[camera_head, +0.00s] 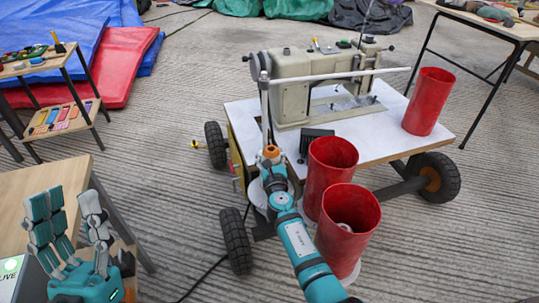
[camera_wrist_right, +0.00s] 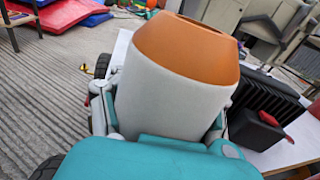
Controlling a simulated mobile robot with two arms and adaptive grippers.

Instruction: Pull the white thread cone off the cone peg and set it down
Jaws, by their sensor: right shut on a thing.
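The white thread cone (camera_wrist_right: 165,100), with an orange top, fills the middle of the right wrist view. My right gripper (camera_wrist_right: 168,125) is shut on it, with fingers on both sides. In the head view its orange tip (camera_head: 271,152) shows at the end of my teal right arm, beside the sewing machine table. The cone's lower end is hidden by my gripper. I cannot tell whether a peg is still inside it. A grey upright post (camera_head: 265,115) stands right behind it. My left gripper (camera_head: 70,235) is open and empty at lower left, fingers pointing up.
A sewing machine (camera_head: 315,85) stands on a wheeled white table (camera_head: 390,125). Red open cylinders stand at its right (camera_head: 428,103), near edge (camera_head: 331,175) and front (camera_head: 347,230), close to my right arm. A wooden table (camera_head: 30,195) is beside my left gripper.

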